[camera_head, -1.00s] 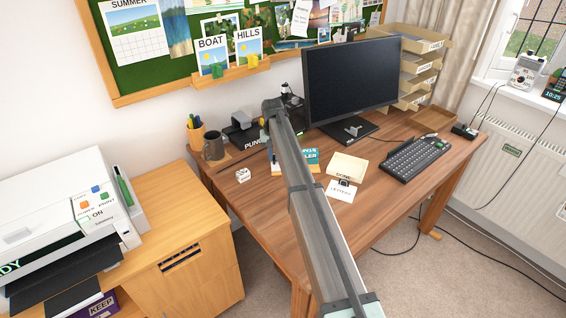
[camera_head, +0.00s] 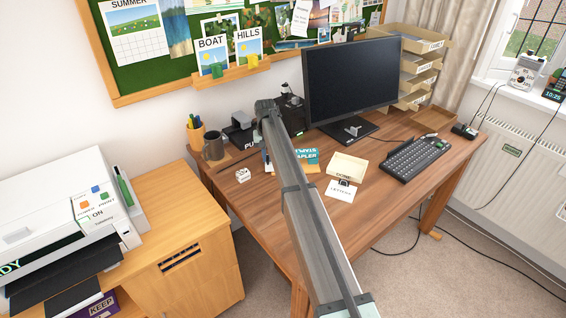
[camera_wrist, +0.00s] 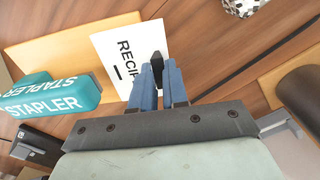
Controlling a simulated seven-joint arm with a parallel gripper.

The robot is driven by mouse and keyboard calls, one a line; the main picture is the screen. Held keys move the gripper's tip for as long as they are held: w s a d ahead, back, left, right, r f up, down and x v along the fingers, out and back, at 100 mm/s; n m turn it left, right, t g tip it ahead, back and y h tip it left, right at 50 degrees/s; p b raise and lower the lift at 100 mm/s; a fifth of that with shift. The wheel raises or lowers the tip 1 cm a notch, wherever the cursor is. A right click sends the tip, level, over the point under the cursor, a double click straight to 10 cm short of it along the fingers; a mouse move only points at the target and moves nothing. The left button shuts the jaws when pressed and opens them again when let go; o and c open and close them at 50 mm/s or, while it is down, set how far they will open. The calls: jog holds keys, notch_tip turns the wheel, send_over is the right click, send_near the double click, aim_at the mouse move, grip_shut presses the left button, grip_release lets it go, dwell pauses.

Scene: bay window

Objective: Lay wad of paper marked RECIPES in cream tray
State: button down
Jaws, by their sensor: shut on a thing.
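The wad of paper marked RECIPES (camera_wrist: 115,58) is a white sheet with black lettering in the wrist view, partly covered by my fingers. My gripper (camera_wrist: 160,72) has blue fingers shut on the black clip at its edge. Whether the wad is touching the surface beneath is unclear. In the head view my arm hides most of the gripper and the wad. The cream tray (camera_head: 347,166) stands on the desk to the right of my arm, its front label reading something like DONE. It looks empty.
A teal stapler box (camera_wrist: 55,94) lies beside the wad. A white clipped paper marked LETTERS (camera_head: 341,192) lies in front of the tray. A keyboard (camera_head: 414,158), monitor (camera_head: 350,80), mug (camera_head: 213,146) and white die-like block (camera_head: 243,175) stand around the desk.

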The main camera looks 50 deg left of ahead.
jog(key=shift+s+a, duration=0.25)
jog(key=shift+s, duration=0.2)
jog(key=shift+r, duration=0.15)
jog(key=shift+r, duration=2.85)
jog(key=shift+a, duration=0.15)
